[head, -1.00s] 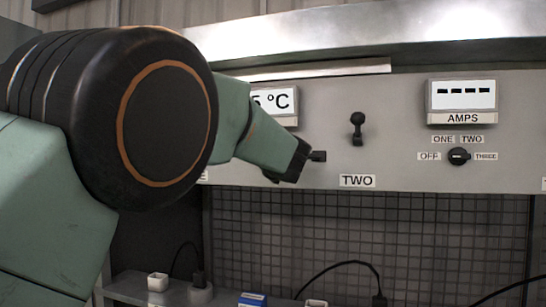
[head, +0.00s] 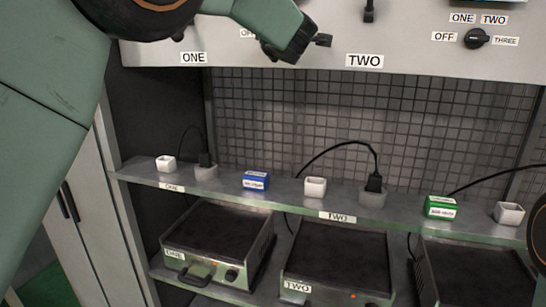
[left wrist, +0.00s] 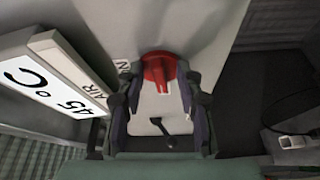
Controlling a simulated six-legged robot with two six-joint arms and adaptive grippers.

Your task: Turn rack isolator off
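A red rotary knob (left wrist: 158,70), which looks like the rack isolator, is on the grey panel in the left wrist view. A partly covered label, seemingly "ON" (left wrist: 124,68), is to its left. My left gripper (left wrist: 158,90) is open and empty, with one finger on each side of the knob's lower part in this view. I cannot tell whether the fingers touch it. In the head view my left gripper (head: 303,41) is in front of the panel, and the red knob is hidden there.
A black lever (left wrist: 161,132) shows between the fingers. A temperature display (left wrist: 52,88) is at left. The head view has a selector knob (head: 477,39) at upper right, a shelf (head: 225,186) with small blocks and plugs, and hot plates (head: 335,262) below.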

